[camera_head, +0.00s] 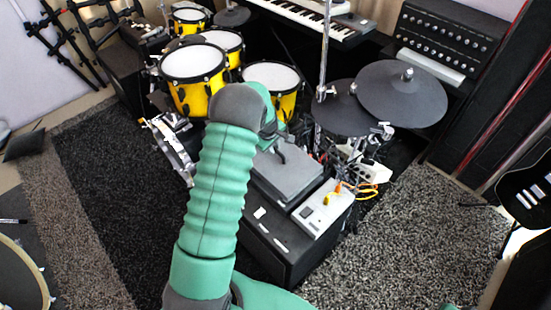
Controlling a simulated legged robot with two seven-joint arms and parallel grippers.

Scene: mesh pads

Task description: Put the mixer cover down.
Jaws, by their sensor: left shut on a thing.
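The mixer cover (293,172) is a flat grey panel over the back part of a black box (285,250), in the middle of the view. The mixer (322,208) shows as a light panel with cables at the box's front right. My left arm rises from the bottom, and its gripper (273,137) is at the cover's far left side, shut, seemingly on the cover's dark handle. The wrist hides most of the fingers and the cover's left edge. I cannot tell whether the cover rests flat or is slightly raised. My right gripper is out of view.
Yellow drums (193,78) stand behind and left of the gripper. Dark cymbals (402,93) on a stand are close on the right. Orange and yellow cables (358,188) run beside the mixer. Carpet (420,235) is open at the right.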

